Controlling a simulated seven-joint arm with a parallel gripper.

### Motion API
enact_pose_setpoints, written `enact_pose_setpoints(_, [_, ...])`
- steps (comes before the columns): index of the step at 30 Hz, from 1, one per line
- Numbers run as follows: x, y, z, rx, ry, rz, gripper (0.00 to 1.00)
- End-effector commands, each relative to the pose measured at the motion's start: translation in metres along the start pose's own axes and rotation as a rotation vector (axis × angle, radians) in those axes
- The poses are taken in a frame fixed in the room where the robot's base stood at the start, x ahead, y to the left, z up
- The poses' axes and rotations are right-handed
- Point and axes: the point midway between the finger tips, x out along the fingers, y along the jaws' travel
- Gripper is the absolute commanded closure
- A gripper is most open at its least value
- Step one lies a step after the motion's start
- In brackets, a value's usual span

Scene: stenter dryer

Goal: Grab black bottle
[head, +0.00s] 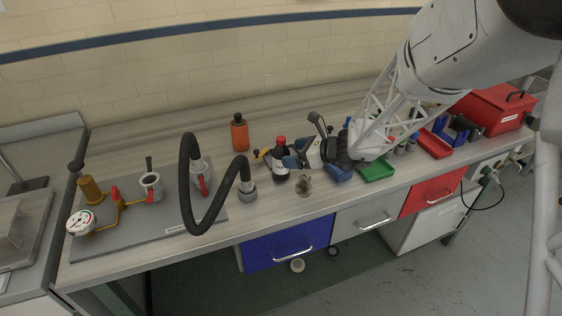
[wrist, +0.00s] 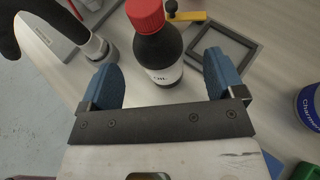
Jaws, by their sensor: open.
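The black bottle (head: 281,162) has a red cap and a white label, and stands upright on the bench. In the wrist view the black bottle (wrist: 158,50) stands ahead of and partly between the two blue fingertips. In the wrist view my gripper (wrist: 160,75) is open, with a gap visible between the bottle and each finger.
An orange bottle (head: 239,133) stands behind to the left. A black hose (head: 190,190) arches over a grey plate with a gauge (head: 81,222). A green tray (head: 376,170) and a red toolbox (head: 492,108) lie to the right.

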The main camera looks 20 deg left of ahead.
Motion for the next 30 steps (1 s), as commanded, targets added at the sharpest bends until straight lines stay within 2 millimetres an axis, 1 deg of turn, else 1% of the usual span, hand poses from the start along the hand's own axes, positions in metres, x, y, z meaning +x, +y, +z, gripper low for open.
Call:
enact_pose_setpoints(5, [0.011,0.001,-0.001,0.0,0.001,0.002,0.12])
enact_pose_setpoints(12, [0.037,0.003,0.0,-0.001,0.001,0.002,0.12])
enact_pose_setpoints(16, [0.048,0.003,0.0,0.0,0.0,0.001,0.12])
enact_pose_setpoints(20, [0.051,0.003,0.0,0.0,0.0,0.001,0.12])
enact_pose_setpoints(30, [0.051,0.003,0.0,0.0,0.0,0.0,0.12])
